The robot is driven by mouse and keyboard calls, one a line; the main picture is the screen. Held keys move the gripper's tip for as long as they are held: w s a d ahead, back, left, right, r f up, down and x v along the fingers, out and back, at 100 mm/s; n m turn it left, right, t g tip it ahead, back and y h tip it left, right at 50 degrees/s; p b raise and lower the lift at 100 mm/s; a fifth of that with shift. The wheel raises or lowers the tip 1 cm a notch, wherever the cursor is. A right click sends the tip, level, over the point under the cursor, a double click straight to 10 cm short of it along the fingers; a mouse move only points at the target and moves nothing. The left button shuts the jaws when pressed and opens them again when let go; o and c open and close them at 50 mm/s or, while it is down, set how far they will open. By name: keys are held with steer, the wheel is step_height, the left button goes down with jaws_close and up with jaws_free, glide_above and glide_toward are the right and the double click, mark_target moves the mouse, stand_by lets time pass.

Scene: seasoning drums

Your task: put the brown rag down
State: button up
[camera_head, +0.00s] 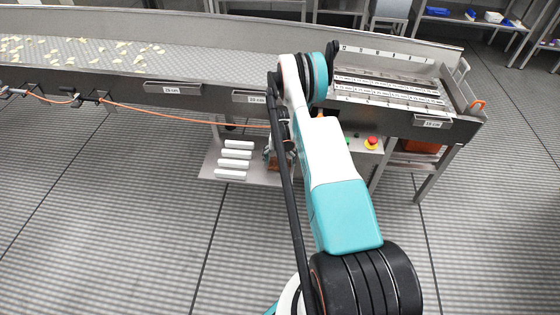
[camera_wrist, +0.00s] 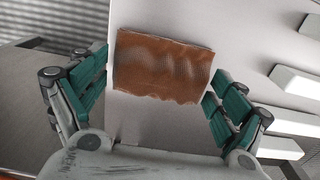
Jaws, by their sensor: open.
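The brown rag (camera_wrist: 163,64) shows in the wrist view, flat and roughly rectangular with a wavy lower edge. It lies against a pale grey surface (camera_wrist: 150,122). My gripper (camera_wrist: 157,78) has its green-padded fingers spread wide, one on each side of the rag.
White bars (camera_wrist: 296,82) lie right of the rag; they also show on the low shelf (camera_head: 210,168) under the conveyor (camera_head: 215,62) in the head view. A red emergency button (camera_head: 371,142) sits right of my arm. The floor in front is clear.

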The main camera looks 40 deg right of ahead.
mark_target(280, 159)
steer(key=shift+r, duration=0.1)
step_height(280, 159, up, 12)
steer(key=p, duration=0.4)
stand_by(0.6)
